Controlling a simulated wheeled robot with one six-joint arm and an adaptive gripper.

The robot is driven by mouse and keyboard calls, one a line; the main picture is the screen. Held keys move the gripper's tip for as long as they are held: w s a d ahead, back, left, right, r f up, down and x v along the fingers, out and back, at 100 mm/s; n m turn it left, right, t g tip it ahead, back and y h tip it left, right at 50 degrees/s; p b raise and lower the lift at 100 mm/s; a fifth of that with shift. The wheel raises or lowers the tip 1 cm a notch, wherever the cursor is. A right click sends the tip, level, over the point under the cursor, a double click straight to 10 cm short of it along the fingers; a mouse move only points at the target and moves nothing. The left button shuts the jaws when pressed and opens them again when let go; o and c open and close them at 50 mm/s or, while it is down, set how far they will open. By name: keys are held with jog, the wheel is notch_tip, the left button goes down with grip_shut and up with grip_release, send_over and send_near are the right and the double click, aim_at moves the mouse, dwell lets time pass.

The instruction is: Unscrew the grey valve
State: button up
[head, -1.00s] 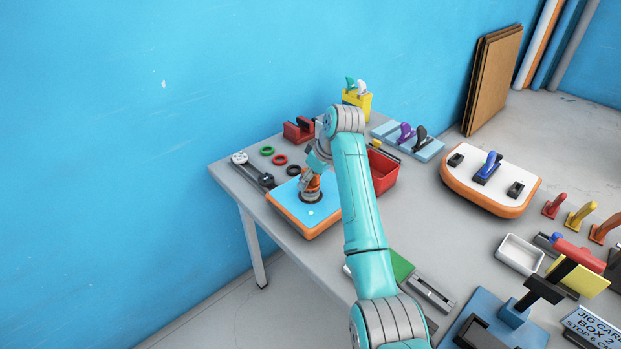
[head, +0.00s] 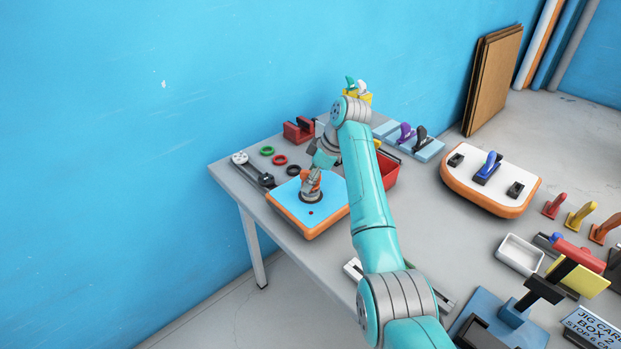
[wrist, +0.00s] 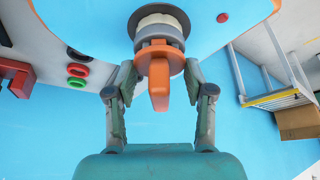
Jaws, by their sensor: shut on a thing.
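The valve (wrist: 160,28) stands upright in the blue, orange-edged board (head: 290,205). In the wrist view it shows a pale body with a dark grey base ring and a grey collar. An orange winged piece (wrist: 159,83) sits on its top and also shows in the head view (head: 311,181). My gripper (wrist: 160,72) is shut on this orange piece, with one finger at each side of its hub. The exact contact is partly hidden. A small red dot (head: 310,212) shows on the board beside the valve.
A red bin (head: 386,170) stands to the right, partly behind my arm. The blue wall (head: 150,100) is close behind the table.

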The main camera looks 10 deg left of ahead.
jog(key=shift+f+n+g, duration=0.1)
jog(key=shift+n+g, duration=0.7)
jog(key=shift+n, duration=0.9)
jog(key=shift+n+g+h, duration=0.4)
jog(key=shift+n+g, duration=0.3)
jog(key=shift+n, duration=1)
jog(key=o, duration=1.4)
jog(key=shift+c, duration=0.2)
